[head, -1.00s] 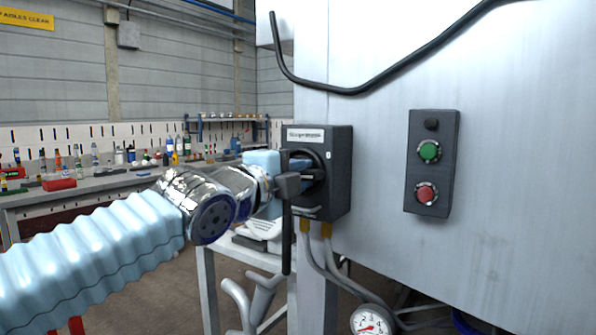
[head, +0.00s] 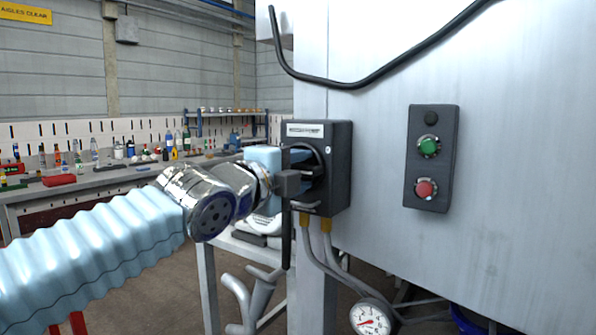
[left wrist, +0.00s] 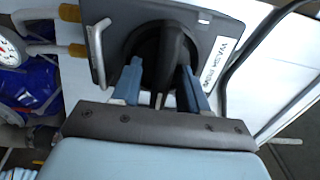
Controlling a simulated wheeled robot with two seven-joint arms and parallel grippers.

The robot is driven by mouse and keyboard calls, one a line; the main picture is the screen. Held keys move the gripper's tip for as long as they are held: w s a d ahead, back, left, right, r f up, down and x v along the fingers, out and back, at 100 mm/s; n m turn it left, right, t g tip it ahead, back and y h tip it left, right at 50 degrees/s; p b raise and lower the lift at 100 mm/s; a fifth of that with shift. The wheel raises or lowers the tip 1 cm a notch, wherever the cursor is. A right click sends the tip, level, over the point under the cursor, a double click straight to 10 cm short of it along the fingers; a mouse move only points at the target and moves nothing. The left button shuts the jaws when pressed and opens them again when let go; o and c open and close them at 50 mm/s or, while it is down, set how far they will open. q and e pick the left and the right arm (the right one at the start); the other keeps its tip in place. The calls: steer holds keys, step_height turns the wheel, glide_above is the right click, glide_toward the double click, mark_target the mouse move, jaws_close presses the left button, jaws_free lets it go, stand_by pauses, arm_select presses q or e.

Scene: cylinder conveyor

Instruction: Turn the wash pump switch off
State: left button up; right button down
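The wash pump switch is a dark grey box (head: 338,170) on the side of the pale metal cabinet, with a label (head: 304,130) at its top. The label reads WASH PUMP in the left wrist view (left wrist: 217,62). Its black rotary handle (left wrist: 172,52) runs up and down in that view. My left gripper (left wrist: 160,85) is open, with one blue-grey finger on each side of the handle. I cannot tell whether either finger touches it. In the head view my left gripper (head: 298,170) is at the box's front, hiding part of the handle. My right gripper is not in view.
A panel with green and red buttons (head: 432,160) is right of the switch box. Conduits (head: 318,255) run down below it towards a pressure gauge (head: 370,319). A black cable (head: 375,84) hangs above. A cluttered workbench (head: 95,180) stands behind at left.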

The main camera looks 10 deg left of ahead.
arm_select(q)
steer(key=b+v, duration=0.1)
steer(key=v, duration=1.3)
steer(key=shift+b, duration=0.3)
steer(key=shift+w, duration=0.1)
